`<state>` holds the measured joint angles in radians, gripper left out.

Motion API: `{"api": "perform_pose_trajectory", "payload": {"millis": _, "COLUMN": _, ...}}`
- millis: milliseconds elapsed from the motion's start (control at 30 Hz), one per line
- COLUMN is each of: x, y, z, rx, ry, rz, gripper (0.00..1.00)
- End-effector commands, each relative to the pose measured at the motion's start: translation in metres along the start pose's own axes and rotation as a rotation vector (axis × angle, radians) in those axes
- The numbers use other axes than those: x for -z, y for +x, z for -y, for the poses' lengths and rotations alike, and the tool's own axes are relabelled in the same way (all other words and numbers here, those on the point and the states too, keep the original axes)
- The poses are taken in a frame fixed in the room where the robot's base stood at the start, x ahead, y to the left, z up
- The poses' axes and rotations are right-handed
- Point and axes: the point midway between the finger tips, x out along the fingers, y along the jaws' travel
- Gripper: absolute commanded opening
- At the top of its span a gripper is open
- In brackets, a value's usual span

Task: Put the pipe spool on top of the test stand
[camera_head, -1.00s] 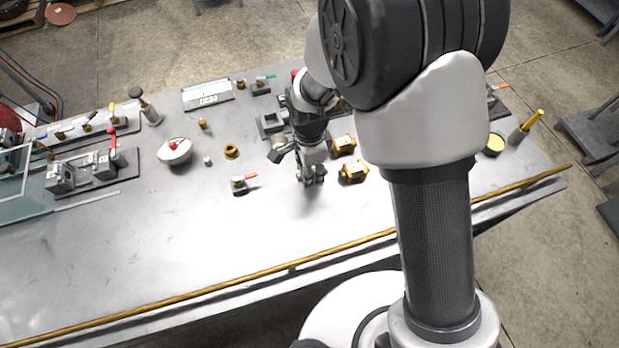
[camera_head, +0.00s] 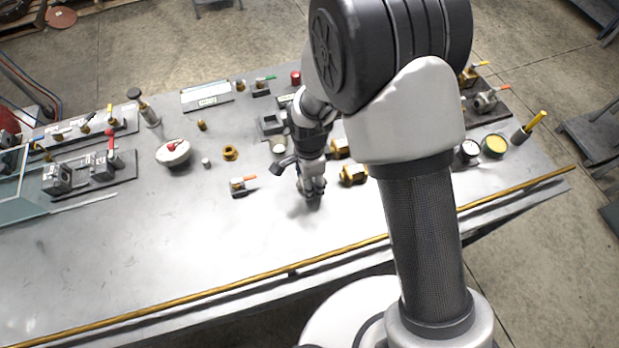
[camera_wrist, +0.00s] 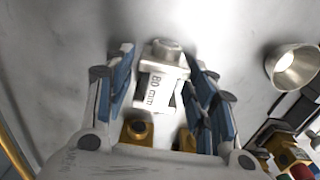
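My gripper (camera_head: 313,194) is over the bare middle of the table. In the wrist view, its blue-padded fingers (camera_wrist: 163,75) are closed on both sides of a silver-grey piece with a round end and a "80 mm" label, which I take for the pipe spool (camera_wrist: 158,80). It appears held; its lower part runs toward the palm. In the head view it is too small to make out between the fingertips. A pale round-topped piece (camera_head: 279,146) stands behind my gripper. A silver, cup-like piece (camera_wrist: 293,67) shows in the wrist view. I cannot tell which thing is the test stand.
Brass fittings (camera_head: 352,175) stand just right of my gripper. A small valve with an orange handle (camera_head: 240,186) is to its left. A brass rail (camera_head: 220,293) runs along the front edge. The front left of the table is clear.

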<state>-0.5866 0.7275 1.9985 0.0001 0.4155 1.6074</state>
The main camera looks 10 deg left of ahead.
Motion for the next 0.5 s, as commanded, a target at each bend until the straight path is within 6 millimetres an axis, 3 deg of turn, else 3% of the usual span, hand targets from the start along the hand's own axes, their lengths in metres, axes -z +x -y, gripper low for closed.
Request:
{"api": "perform_pose_trajectory", "payload": {"millis": 367, "x": 0.0, "y": -0.0006, "z": 0.0, "rx": 0.0, "ry": 0.0, "rz": 0.0, "gripper": 0.6}}
{"api": "perform_pose_trajectory", "payload": {"millis": 500, "x": 0.0, "y": -0.01, "z": 0.0006, "rx": 0.002, "ry": 0.0, "rz": 0.0, "gripper": 0.6}}
